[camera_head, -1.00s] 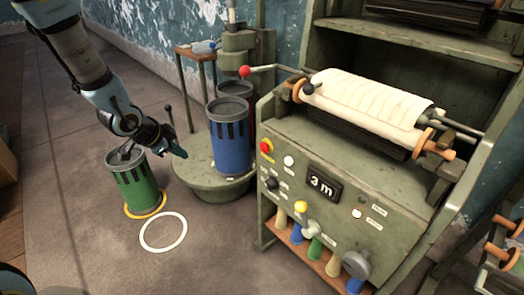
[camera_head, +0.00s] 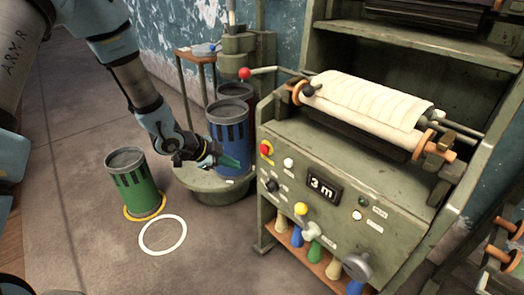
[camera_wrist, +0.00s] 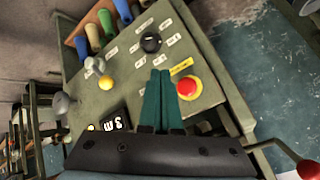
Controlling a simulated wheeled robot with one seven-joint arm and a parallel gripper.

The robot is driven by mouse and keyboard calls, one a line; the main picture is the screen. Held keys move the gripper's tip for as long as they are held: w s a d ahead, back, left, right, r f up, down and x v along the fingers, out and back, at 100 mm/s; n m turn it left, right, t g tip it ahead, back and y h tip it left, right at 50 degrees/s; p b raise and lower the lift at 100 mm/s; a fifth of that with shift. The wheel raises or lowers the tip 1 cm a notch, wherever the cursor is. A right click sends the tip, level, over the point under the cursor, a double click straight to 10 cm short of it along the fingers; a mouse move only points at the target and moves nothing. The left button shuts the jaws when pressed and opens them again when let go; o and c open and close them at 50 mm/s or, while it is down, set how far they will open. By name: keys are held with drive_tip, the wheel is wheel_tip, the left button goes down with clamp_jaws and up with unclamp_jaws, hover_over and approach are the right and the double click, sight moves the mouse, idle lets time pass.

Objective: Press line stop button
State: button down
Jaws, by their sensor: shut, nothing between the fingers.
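The line stop button is a round red button. It sits at the upper left of the green machine's front panel in the head view (camera_head: 265,149), by a yellow label. In the wrist view the red button (camera_wrist: 187,87) is close to the right of my fingertips. My gripper (camera_wrist: 160,73) is shut and empty, with its two teal fingers side by side, pointing toward the panel. In the head view my gripper (camera_head: 238,163) is left of the panel, in front of the blue can. I see no contact with the button; the exact gap cannot be told.
A white button (camera_head: 289,162), a black knob (camera_head: 272,185), a "3 m" display (camera_head: 323,188) and a yellow knob (camera_head: 301,208) share the panel. A blue can (camera_head: 229,135) stands on a round base beside it. A green can (camera_head: 133,183) stands on the floor. A red-tipped lever (camera_head: 245,73) sticks out above.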

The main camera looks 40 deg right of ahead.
sight(263, 154)
drive_tip(key=d+p, duration=0.1)
drive_tip(key=d, duration=0.6)
drive_tip(key=shift+s+d, duration=0.2)
drive_tip(key=shift+d, duration=0.2)
idle(1.7)
drive_tip(key=shift+d, duration=0.25)
drive_tip(key=shift+d+p, duration=0.3)
drive_tip(key=shift+d, duration=0.2)
idle(0.9)
drive_tip(key=shift+a, duration=0.9)
drive_tip(key=shift+a, duration=0.1)
drive_tip(key=a+b, duration=0.1)
drive_tip(key=a, duration=0.3)
drive_tip(key=shift+w+a, duration=0.15)
drive_tip(key=shift+a, duration=0.25)
